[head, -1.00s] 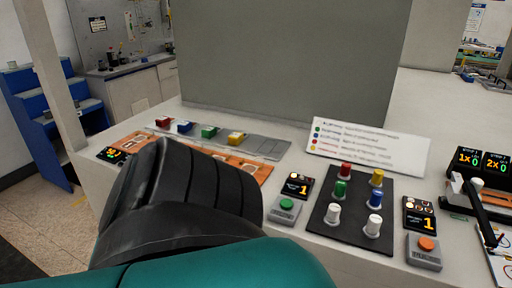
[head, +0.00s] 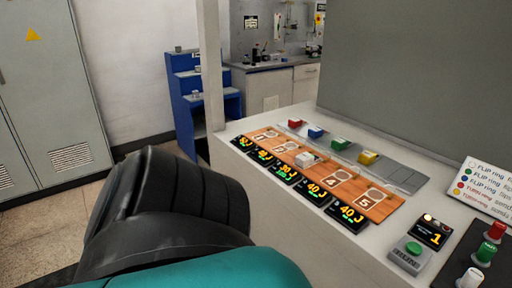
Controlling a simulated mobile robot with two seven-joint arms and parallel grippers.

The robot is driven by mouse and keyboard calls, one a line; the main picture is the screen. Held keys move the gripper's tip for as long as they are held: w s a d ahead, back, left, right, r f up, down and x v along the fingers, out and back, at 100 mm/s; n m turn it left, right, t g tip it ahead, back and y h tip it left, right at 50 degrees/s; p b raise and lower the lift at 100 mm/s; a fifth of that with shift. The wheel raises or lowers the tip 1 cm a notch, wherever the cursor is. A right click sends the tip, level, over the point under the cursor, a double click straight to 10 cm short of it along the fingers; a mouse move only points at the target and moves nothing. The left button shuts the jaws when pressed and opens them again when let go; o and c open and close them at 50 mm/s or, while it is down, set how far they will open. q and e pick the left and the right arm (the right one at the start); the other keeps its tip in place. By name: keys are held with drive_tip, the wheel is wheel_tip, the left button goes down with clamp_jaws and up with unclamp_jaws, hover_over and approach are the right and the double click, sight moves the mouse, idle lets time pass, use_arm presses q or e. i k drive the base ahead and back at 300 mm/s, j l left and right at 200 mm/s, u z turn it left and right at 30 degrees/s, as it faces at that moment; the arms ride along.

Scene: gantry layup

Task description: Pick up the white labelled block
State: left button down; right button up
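A small white block (head: 307,160) sits on the orange wooden board (head: 376,211), near the middle of its row of numbered places. The block is too small to read any label on it. Neither of my grippers shows in the head view. A thick black and teal link of my own arm fills the lower left, with its gripper out of sight.
Red (head: 295,124), blue (head: 315,132), green (head: 340,143) and yellow (head: 368,157) blocks stand on a grey strip (head: 405,176) behind the board. Several small displays line its front edge. A grey box with a green button (head: 408,256) stands to the right. A tall grey panel rises behind.

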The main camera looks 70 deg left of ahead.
sight(305, 159)
drive_tip(key=u, duration=1.9)
